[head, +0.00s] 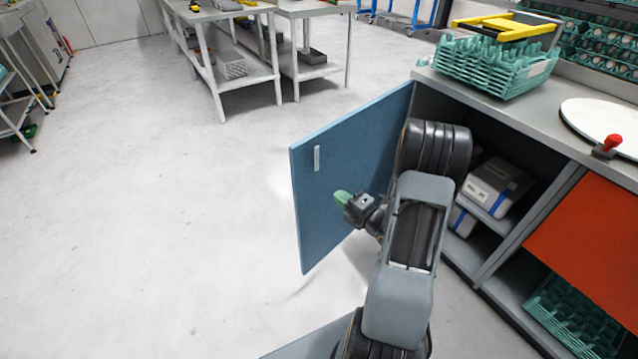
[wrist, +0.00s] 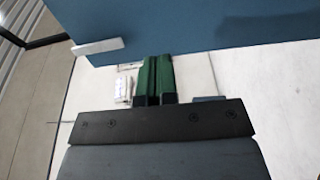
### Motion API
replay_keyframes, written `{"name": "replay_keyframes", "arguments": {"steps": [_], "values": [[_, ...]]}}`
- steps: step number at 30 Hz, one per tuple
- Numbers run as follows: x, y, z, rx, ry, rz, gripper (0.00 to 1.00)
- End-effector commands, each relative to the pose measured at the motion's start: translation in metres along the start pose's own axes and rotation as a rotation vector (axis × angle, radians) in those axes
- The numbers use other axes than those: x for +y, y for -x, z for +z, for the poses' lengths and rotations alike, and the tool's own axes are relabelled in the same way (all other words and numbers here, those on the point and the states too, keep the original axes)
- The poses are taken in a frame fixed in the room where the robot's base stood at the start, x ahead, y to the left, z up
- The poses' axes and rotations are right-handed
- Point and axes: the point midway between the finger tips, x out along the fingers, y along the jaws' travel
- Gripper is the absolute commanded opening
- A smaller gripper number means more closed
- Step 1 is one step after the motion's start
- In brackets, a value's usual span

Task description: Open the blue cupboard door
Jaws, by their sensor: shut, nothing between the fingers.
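The blue cupboard door (head: 345,165) stands swung wide open to the left of the cupboard, with a small white handle (head: 317,158) near its free edge. My gripper (head: 342,198) is in front of the door's lower middle, with its green fingertips pointing left. It is shut and empty, and it is not on the handle. In the wrist view the blue door (wrist: 220,25) fills the top, and the white handle (wrist: 97,47) lies left of my shut green fingers (wrist: 154,75). I cannot tell whether the fingers touch the door.
The open cupboard shows a shelf with grey boxes (head: 492,188). The counter above holds stacked green egg trays (head: 490,65) and a white disc (head: 605,122). A red panel (head: 590,240) is at the right. Open floor (head: 150,200) lies to the left, with tables behind.

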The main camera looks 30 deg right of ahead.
Motion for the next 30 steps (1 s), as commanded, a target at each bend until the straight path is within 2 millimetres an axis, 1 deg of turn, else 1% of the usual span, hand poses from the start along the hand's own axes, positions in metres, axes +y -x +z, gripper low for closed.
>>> {"name": "replay_keyframes", "arguments": {"steps": [1,6,12,15,21,30], "values": [[-0.001,-0.012,-0.001,0.006,0.002,0.000,0.00],[-0.001,-0.043,-0.001,0.004,0.001,-0.001,0.00],[-0.001,-0.071,-0.001,0.003,0.000,-0.001,0.00],[-0.001,-0.081,0.000,0.001,0.000,-0.001,0.00],[0.000,-0.091,0.000,-0.001,-0.001,-0.001,0.00],[0.000,-0.092,0.000,-0.001,-0.002,-0.001,0.00]]}}
